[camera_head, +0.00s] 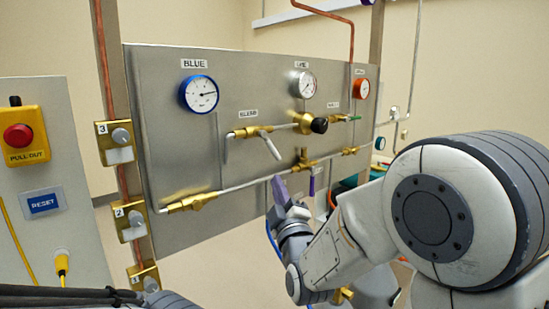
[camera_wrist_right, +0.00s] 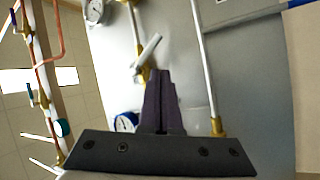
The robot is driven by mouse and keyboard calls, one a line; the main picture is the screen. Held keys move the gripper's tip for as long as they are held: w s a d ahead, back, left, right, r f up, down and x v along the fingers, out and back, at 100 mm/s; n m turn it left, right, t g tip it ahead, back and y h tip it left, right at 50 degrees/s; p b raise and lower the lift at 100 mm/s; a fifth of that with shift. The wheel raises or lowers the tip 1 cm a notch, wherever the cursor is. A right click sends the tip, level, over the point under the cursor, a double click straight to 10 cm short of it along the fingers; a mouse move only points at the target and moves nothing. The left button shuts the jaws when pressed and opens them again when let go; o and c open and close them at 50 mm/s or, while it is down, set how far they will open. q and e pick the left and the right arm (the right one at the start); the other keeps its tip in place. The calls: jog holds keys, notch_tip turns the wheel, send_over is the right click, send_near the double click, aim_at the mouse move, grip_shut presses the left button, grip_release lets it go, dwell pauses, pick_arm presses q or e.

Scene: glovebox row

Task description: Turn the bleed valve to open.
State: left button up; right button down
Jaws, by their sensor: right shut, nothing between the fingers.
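The bleed valve is a brass body on a silver pipe under the BLEED label (camera_head: 248,113), at the middle of the steel panel. Its pale lever (camera_head: 269,146) slants down and to the right, oblique to the pipe. In the right wrist view a pale lever (camera_wrist_right: 148,48), apparently the same one, stands just beyond my fingertips. My right gripper (camera_head: 279,188) has purple fingers and is below the lever in the head view, apart from it. In the right wrist view my right gripper (camera_wrist_right: 160,75) is shut and empty. My left gripper is not in view.
A lower pipe (camera_head: 245,185) runs behind my right fingers. A red button (camera_head: 18,135) is at left.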

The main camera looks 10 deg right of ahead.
jog(key=s+a+f+n+p, duration=0.1)
jog(key=s+f+n+p, duration=0.15)
jog(key=n, duration=0.55)
jog(key=n+p, duration=0.4)
jog(key=p, duration=0.1)
send_near(271, 146)
jog(key=w+a+f, duration=0.3)
jog(key=w, duration=0.1)
jog(key=w+d+r+p, duration=0.2)
jog(key=w, duration=0.1)
jog(key=shift+w+d+r, duration=0.1)
jog(key=shift+w+r, duration=0.05)
jog(key=shift+w, duration=0.05)
